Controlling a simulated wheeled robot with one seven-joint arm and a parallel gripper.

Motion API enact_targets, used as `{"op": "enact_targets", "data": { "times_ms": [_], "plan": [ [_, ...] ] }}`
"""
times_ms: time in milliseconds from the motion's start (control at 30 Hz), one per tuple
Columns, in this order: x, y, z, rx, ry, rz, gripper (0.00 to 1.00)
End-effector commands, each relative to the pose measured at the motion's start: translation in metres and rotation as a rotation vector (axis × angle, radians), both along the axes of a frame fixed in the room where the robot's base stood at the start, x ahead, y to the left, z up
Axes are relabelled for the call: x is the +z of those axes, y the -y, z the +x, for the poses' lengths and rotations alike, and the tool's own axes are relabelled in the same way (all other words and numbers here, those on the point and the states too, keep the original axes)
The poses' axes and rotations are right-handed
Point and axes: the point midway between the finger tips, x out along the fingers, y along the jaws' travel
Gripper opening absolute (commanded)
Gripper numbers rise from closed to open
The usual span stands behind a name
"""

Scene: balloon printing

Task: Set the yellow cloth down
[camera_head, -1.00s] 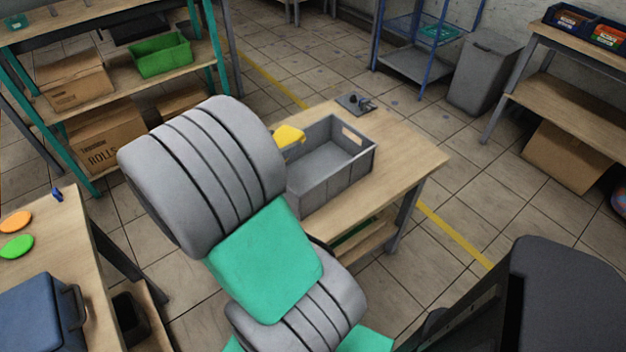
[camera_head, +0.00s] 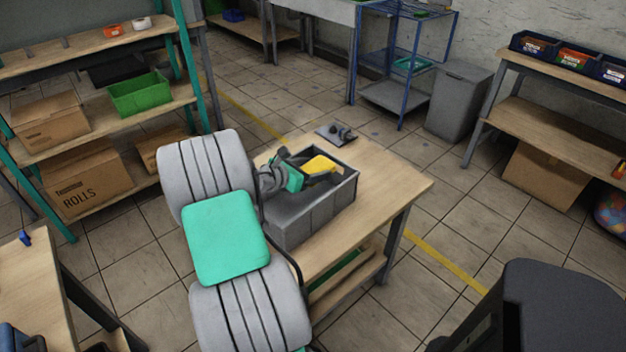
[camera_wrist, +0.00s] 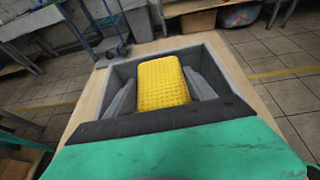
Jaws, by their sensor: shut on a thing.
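The yellow cloth (camera_head: 319,165) is a small folded, textured pad. It shows large in the wrist view (camera_wrist: 162,83), between the two fingers of my gripper (camera_wrist: 162,92). My gripper (camera_head: 310,170) is shut on the cloth, over the far part of the grey bin (camera_head: 318,216). The bin is an open-topped box on the wooden table (camera_head: 385,185), and its rim surrounds the cloth in the wrist view. I cannot tell whether the cloth touches the bin floor. My arm hides the left part of the bin.
A small dark plate with a fixture (camera_head: 337,134) lies on the table behind the bin. The table is bare to the right of the bin. A shelf with a green bin (camera_head: 140,94) and cardboard boxes stands at the left. A grey waste bin (camera_head: 459,101) stands behind.

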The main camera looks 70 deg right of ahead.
Motion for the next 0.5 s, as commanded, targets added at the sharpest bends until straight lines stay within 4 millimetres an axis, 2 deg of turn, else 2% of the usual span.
{"op": "enact_targets", "data": {
  "times_ms": [200,500],
  "plan": [
    [-0.035,0.004,0.0,0.001,-0.002,0.002,0.24],
    [-0.037,0.003,0.0,0.0,0.0,0.001,0.24]
  ]
}}
